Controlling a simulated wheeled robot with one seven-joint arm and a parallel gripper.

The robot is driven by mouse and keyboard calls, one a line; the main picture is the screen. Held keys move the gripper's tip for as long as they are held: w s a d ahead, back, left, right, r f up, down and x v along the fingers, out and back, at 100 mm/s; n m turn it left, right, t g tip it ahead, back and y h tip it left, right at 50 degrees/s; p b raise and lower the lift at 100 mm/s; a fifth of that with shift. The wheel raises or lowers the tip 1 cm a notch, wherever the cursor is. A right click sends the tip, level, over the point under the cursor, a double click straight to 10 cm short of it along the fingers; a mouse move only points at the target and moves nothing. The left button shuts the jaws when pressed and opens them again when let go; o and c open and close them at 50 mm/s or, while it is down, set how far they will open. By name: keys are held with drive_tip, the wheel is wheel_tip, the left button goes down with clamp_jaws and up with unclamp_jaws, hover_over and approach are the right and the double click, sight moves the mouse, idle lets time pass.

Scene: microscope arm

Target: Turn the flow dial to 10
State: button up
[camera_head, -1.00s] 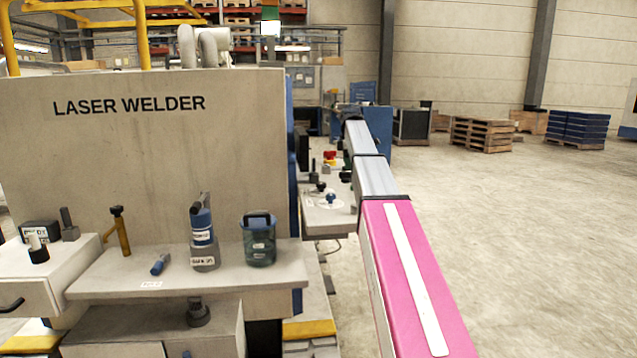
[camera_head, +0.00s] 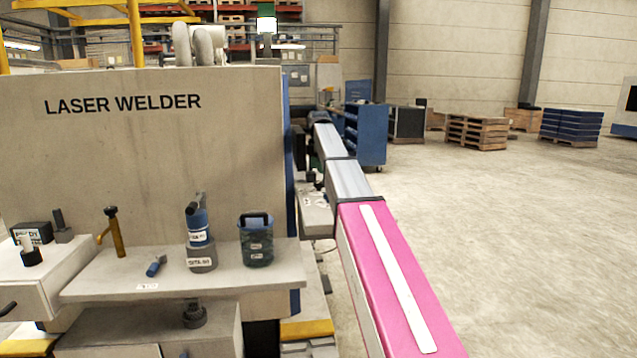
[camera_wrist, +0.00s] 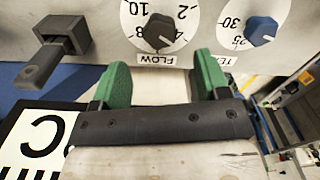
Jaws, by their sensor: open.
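The flow dial (camera_wrist: 159,31) is a dark knob on a round white scale, on a pale panel at the top of the wrist view. A FLOW label (camera_wrist: 156,60) sits just below it. Numbers including 2, 10, 8 and 4 show around the knob. I cannot tell which number its pointer marks. My gripper (camera_wrist: 160,79) is open and empty, its two green fingers spread either side of the dial's line and pointing at the panel. The fingertips appear short of the knob. In the head view my gripper and the dial are hidden.
A second dial with a blue knob (camera_wrist: 261,31) is right of the flow dial. A dark lever-like block (camera_wrist: 62,45) juts out at left. In the head view, the laser welder panel (camera_head: 150,150) stands left of my arm; open floor (camera_head: 500,240) lies right.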

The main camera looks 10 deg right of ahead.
sight(319, 182)
drive_tip(key=shift+f, duration=3.15)
drive_tip(key=c, duration=0.9)
